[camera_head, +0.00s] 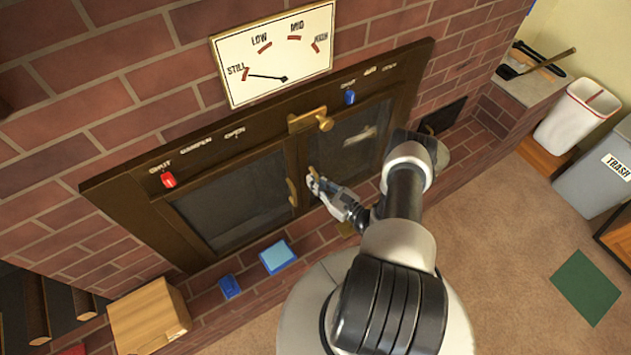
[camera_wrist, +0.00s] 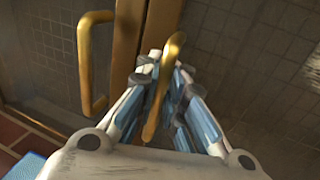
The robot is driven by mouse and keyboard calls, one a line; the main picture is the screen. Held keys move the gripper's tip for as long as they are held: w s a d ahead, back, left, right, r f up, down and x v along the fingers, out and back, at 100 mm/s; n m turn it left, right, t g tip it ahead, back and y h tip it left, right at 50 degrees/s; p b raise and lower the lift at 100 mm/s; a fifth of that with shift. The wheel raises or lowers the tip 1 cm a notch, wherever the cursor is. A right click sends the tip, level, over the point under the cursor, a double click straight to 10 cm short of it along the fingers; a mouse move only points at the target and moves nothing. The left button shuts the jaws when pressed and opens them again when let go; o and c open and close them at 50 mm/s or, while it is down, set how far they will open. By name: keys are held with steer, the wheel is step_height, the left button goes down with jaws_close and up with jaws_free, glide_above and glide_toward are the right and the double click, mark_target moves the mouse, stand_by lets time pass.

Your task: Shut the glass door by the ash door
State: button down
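Two dark glass doors sit side by side in a brown frame in the brick wall. The left glass door (camera_head: 232,205) has a brass handle (camera_wrist: 92,62). The right glass door (camera_head: 361,139) has a brass handle (camera_wrist: 170,55) near its left edge. This right door is nearer the small dark opening (camera_head: 443,116) low in the wall, perhaps the ash door. My gripper (camera_head: 316,184) is at the right door's handle. In the wrist view its fingers (camera_wrist: 165,82) close in on both sides of that handle. I cannot tell how far the right door stands ajar.
A brass latch (camera_head: 311,121) sits above the doors, under a white dial (camera_head: 273,55). Red (camera_head: 168,180) and blue (camera_head: 350,97) sliders are on the frame. A blue box (camera_head: 277,257) and wooden crate (camera_head: 149,318) stand below left.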

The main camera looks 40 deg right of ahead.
steer(key=c, duration=1.7)
jaws_free()
steer(key=v, duration=1.2)
